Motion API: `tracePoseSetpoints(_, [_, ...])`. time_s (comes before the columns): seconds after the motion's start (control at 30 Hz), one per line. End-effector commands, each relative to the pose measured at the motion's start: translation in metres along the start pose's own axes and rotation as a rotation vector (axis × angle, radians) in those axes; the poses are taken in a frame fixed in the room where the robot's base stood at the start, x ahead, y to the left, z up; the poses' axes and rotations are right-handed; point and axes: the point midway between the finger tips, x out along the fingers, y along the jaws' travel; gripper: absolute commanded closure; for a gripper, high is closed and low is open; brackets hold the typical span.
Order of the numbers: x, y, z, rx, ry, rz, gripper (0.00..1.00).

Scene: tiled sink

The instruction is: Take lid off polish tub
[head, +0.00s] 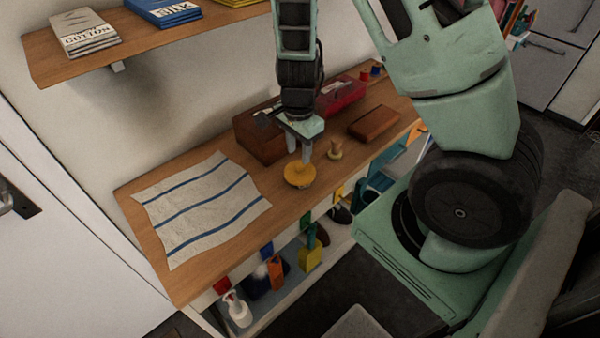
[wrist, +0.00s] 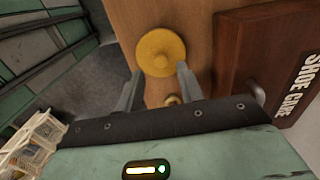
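The polish tub (head: 299,175) is a round yellow tub on the wooden bench, seen from above. In the wrist view its yellow round lid (wrist: 161,52), with a small raised middle, lies just beyond the fingertips. The side of the tub is mostly hidden there. My gripper (head: 299,154) points down over the tub's far edge in the head view. In the wrist view my gripper (wrist: 159,70) has its two grey fingers apart, with nothing held between them. I cannot tell whether a fingertip touches the lid.
A dark wooden shoe care box (wrist: 235,60) stands close by the gripper. A small wooden knob-like piece (head: 335,151) and a brown block (head: 374,122) lie to the right. A striped cloth (head: 200,208) covers the bench's left part. A shelf (head: 140,48) hangs above.

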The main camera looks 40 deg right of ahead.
Motion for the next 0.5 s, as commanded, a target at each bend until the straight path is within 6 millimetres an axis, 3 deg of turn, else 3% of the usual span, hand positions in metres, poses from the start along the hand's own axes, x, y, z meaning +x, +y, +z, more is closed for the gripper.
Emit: tracePoseSetpoints(0.5, [0.053,0.000,-0.005,0.000,0.000,0.001,0.63])
